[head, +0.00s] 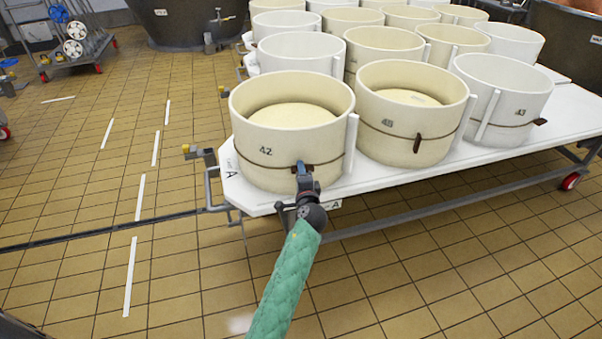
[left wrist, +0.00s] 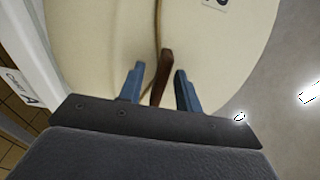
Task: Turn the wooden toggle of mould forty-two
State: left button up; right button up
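Mould forty-two (head: 262,165) is a cream, round, open-topped mould marked "42", at the near left corner of the white table. A thin cord runs around it, with its brown wooden toggle (head: 320,168) at the front. In the head view my left gripper (head: 303,172) is right at the mould's front wall and partly hides the toggle. My right gripper is not in view.
Mould 45 or similar (head: 400,130), with its own cord and toggle, stands to the right, and mould 43 (head: 505,95) beyond it. Several more moulds stand behind. The white table (head: 400,180) has a metal frame and wheels. The tiled floor at left is mostly clear.

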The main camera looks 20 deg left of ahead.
pick_arm(q)
jog(key=v, duration=0.8)
jog(key=shift+b, duration=0.3)
jog(key=shift+w, duration=0.1)
dwell(0.4)
